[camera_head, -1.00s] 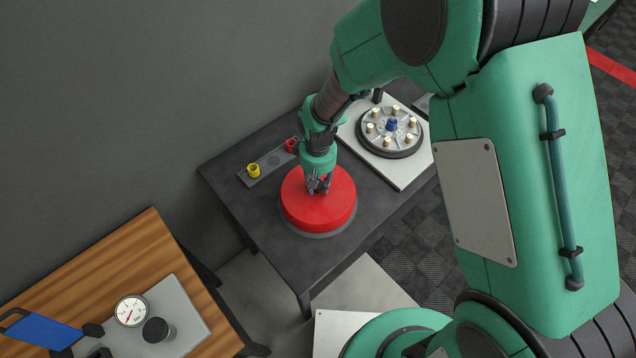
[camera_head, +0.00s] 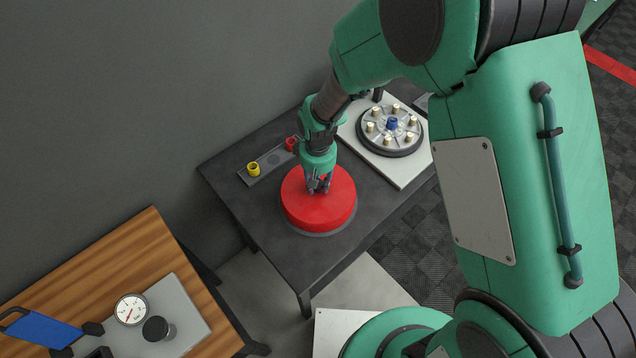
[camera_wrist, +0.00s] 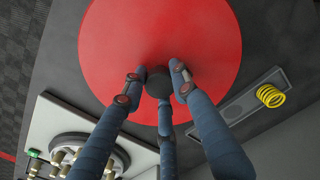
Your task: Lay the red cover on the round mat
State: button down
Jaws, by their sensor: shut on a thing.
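The red cover (camera_head: 335,207) is a wide round disc over the round grey mat (camera_head: 321,233) on the dark table. Only a thin rim of the mat shows below the cover's near edge. I cannot tell whether the cover touches the mat. My gripper (camera_head: 318,186) points down at the cover's middle, and its fingers are shut on the dark knob. In the wrist view the red cover (camera_wrist: 205,35) fills the upper middle, and the fingers of my gripper (camera_wrist: 157,80) close around the black knob (camera_wrist: 159,83).
A white plate (camera_head: 401,178) bears a round hub with several brass studs behind right. A wooden bench (camera_head: 120,247) with a gauge stands at the lower left. The table's front is clear.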

jog(key=shift+f, duration=0.3)
dwell(0.5)
jog(key=c, duration=0.9)
grip_release()
jog(key=shift+r, duration=0.2)
jog(key=shift+r+p, duration=1.9)
jog(key=shift+r, duration=1.45)
jog(key=shift+r, duration=0.1)
